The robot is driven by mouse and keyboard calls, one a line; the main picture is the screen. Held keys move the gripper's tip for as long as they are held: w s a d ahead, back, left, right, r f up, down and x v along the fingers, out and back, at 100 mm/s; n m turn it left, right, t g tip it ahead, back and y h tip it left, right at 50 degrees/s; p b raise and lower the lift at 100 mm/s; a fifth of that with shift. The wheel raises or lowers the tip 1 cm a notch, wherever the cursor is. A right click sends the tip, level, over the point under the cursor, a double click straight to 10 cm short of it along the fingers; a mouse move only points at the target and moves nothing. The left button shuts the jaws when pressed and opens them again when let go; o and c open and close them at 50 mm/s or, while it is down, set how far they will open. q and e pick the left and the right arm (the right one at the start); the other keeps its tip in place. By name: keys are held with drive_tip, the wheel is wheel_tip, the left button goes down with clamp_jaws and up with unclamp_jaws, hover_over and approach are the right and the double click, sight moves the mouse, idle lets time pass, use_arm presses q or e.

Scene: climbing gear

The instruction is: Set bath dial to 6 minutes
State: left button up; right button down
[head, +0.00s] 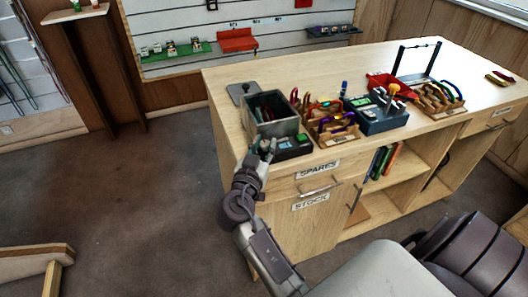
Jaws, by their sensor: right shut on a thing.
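The bath is a grey open-topped metal tank (270,118) at the left end of the wooden counter, with dark and green items inside. A black control box with a green display (292,146) sits at its front. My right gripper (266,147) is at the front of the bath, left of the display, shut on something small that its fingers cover. From its place this looks like the bath dial, but the dial and its setting are hidden or too small to read. My left gripper is not in view.
Behind the bath lies a flat grey lid (242,92). To its right stand a wooden rack of carabiners (330,128), a blue box (380,118), a red bin (388,83) and another wooden rack (437,100).

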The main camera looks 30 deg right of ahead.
drive_tip(key=c, duration=0.9)
unclamp_jaws()
